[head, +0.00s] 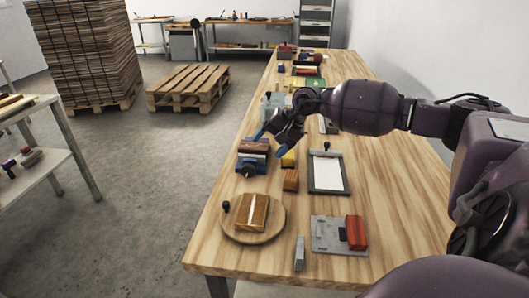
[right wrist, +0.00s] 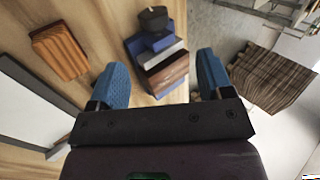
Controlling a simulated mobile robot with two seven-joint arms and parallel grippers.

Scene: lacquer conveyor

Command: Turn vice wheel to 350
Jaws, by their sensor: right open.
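The vice (head: 253,158) stands at the left edge of the wooden table, with a blue body and reddish-brown jaw blocks. A dark wheel or knob (head: 248,172) is on its near face; its marking is too small to read. My right gripper (head: 270,143) is open and empty, with blue fingertips over the vice. In the right wrist view, the vice (right wrist: 165,62) lies between and beyond the two fingers of the gripper (right wrist: 162,70). The dark wheel (right wrist: 152,19) is at the vice's far end there, apart from the fingers. My left gripper is not in view.
A round board (head: 279,226) with a wooden block lies nearer, beside a grey plate (head: 326,245). Floor is open to the left.

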